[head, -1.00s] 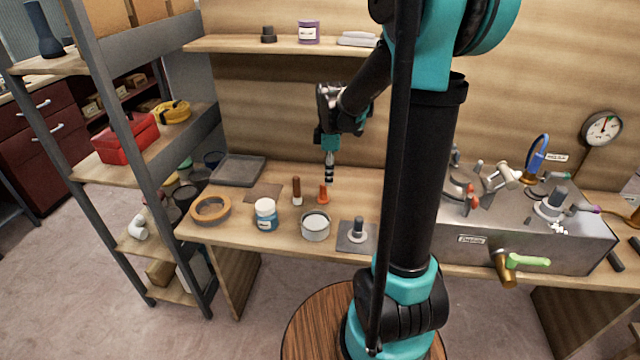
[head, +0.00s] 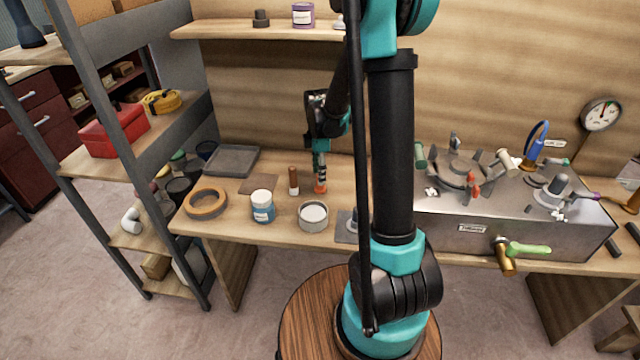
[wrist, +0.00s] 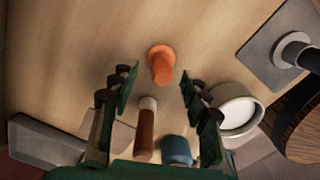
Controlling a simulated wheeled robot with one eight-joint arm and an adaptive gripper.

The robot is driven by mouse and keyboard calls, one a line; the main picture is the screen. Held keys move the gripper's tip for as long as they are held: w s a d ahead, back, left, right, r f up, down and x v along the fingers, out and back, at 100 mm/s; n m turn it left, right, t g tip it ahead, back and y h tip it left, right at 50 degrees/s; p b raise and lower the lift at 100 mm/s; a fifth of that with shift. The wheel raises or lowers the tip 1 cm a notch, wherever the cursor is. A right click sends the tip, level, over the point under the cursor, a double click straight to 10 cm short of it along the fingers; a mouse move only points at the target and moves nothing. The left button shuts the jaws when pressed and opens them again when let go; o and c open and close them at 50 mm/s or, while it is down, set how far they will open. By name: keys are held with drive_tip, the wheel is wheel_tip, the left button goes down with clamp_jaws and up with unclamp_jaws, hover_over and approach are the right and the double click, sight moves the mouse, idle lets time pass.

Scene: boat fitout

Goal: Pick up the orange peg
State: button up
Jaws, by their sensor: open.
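In the wrist view my gripper (wrist: 158,84) is open, with a finger on each side and nothing between the pads that I can see held.
Close by stand a brown cylinder with a pale end (head: 293,181), a blue-and-white jar (head: 262,207), a round tin (head: 313,216) and a grey plate with a post (head: 346,228). A tape ring (head: 205,202) and grey tray (head: 231,160) lie left. A metal box (head: 465,222) stands right.

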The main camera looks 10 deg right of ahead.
drive_tip(key=shift+s+f, duration=0.1)
drive_tip(key=shift+f, duration=1.8)
drive_tip(key=shift+c, duration=0.2)
drive_tip(key=c, duration=1)
